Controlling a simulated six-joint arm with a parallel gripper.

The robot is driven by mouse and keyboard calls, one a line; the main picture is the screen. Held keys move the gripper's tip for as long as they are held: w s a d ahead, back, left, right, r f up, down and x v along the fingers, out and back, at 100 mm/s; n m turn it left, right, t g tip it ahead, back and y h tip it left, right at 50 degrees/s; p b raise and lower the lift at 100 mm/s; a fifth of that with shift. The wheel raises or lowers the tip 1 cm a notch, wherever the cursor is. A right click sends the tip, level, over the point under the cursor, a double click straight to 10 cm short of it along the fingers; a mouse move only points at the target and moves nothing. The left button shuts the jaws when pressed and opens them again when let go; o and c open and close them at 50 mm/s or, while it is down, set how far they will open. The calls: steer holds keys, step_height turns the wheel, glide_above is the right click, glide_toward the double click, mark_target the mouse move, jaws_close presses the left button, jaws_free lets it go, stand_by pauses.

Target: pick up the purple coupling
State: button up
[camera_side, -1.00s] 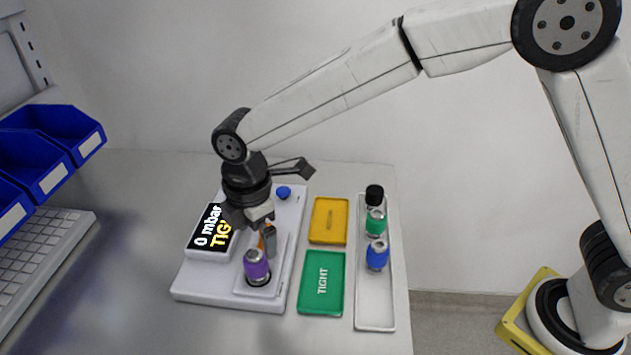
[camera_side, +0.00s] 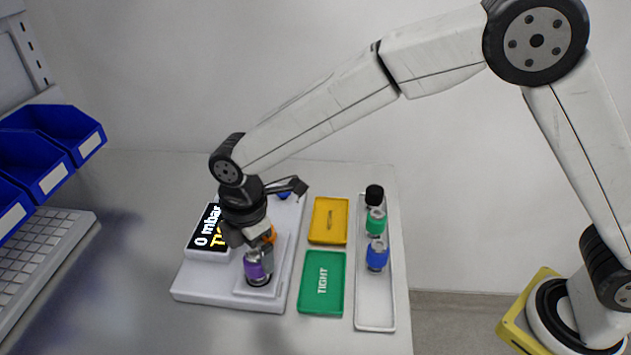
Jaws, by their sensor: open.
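The purple coupling (camera_side: 254,271) stands upright on the small raised plate at the front of the white test device (camera_side: 205,286). My gripper (camera_side: 258,256) is open and pointing down, with its fingers at the upper part of the purple coupling. One finger overlaps the coupling's right side in this view and hides part of its top. I cannot tell whether the fingers touch it.
The device's display (camera_side: 213,228) is partly hidden by my gripper. To the right lie a yellow tray (camera_side: 328,221), a green tray (camera_side: 321,284) marked TIGHT, and a white tray (camera_side: 375,312) holding black, green and blue couplings. Blue bins (camera_side: 75,140) and a keyboard (camera_side: 40,250) are at left.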

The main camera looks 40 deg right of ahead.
mark_target(253, 254)
steer(key=shift+w+f, duration=0.1)
steer(key=shift+f, duration=2.2)
jaws_close()
steer(key=shift+r, duration=0.2)
